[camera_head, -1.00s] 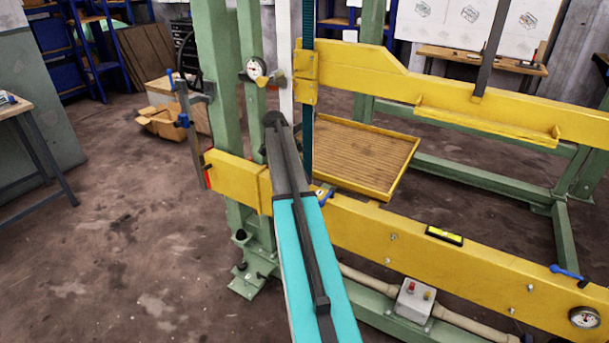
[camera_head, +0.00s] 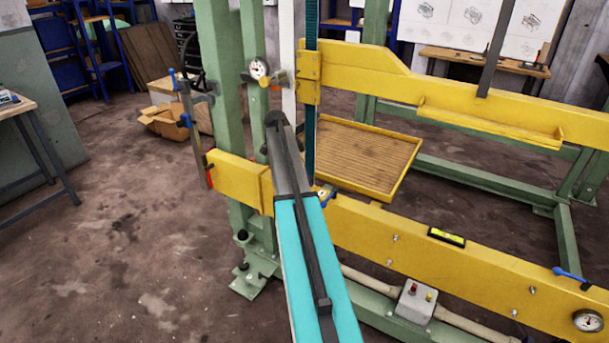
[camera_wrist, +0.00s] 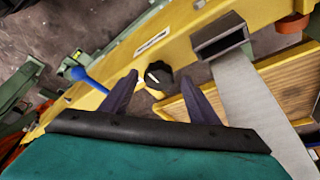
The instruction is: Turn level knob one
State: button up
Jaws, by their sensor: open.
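A black knob (camera_wrist: 158,74) with a pale pointer mark sits on the yellow beam (camera_wrist: 105,76) in the wrist view. I take it for level knob one; no number on it can be read. My gripper (camera_wrist: 160,79) is open, with one dark finger on each side of the knob in the picture. Whether the fingers touch the knob cannot be told. In the head view my own arm hides the gripper, and the knob cannot be made out.
A blue lever (camera_wrist: 87,80) stands left of the fingers. A grey square tube (camera_wrist: 221,38) and pale bar lie close on the right. In the head view, a control box (camera_head: 415,301) and a gauge (camera_head: 588,320) are lower right. Open floor (camera_head: 120,240) lies left.

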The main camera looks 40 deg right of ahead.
jog(key=b+v, duration=0.1)
jog(key=v, duration=0.6)
jog(key=shift+w+a+r, duration=0.1)
jog(key=shift+w+a, duration=0.05)
dwell(0.5)
